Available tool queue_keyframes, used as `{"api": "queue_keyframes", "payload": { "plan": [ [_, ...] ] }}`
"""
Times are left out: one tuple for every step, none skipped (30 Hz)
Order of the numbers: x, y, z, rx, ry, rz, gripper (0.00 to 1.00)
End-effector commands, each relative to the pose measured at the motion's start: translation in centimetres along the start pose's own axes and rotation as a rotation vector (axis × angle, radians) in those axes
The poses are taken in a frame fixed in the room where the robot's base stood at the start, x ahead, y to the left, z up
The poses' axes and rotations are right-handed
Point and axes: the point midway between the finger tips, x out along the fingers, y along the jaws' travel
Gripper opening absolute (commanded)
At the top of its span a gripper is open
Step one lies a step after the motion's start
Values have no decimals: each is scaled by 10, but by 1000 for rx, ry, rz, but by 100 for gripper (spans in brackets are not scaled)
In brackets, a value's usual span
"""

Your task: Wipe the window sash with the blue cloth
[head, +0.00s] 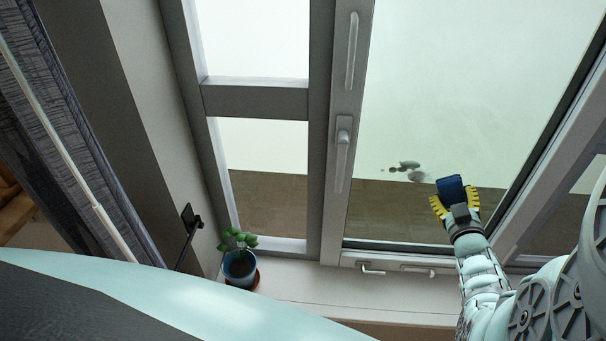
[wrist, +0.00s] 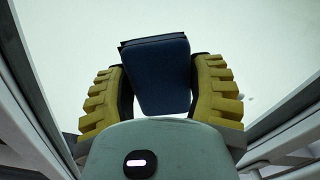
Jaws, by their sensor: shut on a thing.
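The window sash (head: 357,130) is a grey frame around a large glass pane (head: 460,80), with a handle on its left side. Dark smudges (head: 408,166) show on the lower left of the glass. My gripper (head: 455,196) has yellow ribbed fingers and is shut on the folded blue cloth (head: 450,187). It is in front of the lower part of the pane, right of and below the smudges. In the wrist view the cloth (wrist: 157,75) sits between both fingers. I cannot tell whether the cloth touches the glass.
A potted plant (head: 240,262) stands on the sill (head: 320,288) at the lower left. A black bracket (head: 190,222) is on the wall beside it. Small handles (head: 372,268) show along the bottom of the sash. A curtain (head: 70,150) hangs at the far left.

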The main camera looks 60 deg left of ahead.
Motion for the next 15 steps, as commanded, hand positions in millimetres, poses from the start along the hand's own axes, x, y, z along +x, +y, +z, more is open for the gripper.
{"api": "queue_keyframes", "payload": {
  "plan": [
    [0, 3, -7, 0, 2, 0, 23],
    [1, 4, -9, 0, 2, 0, 23],
    [1, 6, -12, 0, 2, 0, 23],
    [1, 6, -14, 0, 2, -1, 23],
    [1, 7, -16, 0, 2, -1, 23],
    [1, 8, -18, 0, 2, -1, 23],
    [1, 8, -18, 0, 2, -2, 23],
    [1, 8, -18, 1, 2, -2, 23],
    [1, 7, -18, 1, 2, -3, 23],
    [2, 6, -18, 1, 2, -3, 23],
    [2, 5, -18, 1, 2, -3, 23],
    [1, 3, -18, 1, 2, -4, 23],
    [1, 1, -19, 1, 2, -5, 23],
    [1, -1, -20, 1, 1, -6, 23],
    [1, -4, -21, 1, 1, -6, 23]
  ]
}}
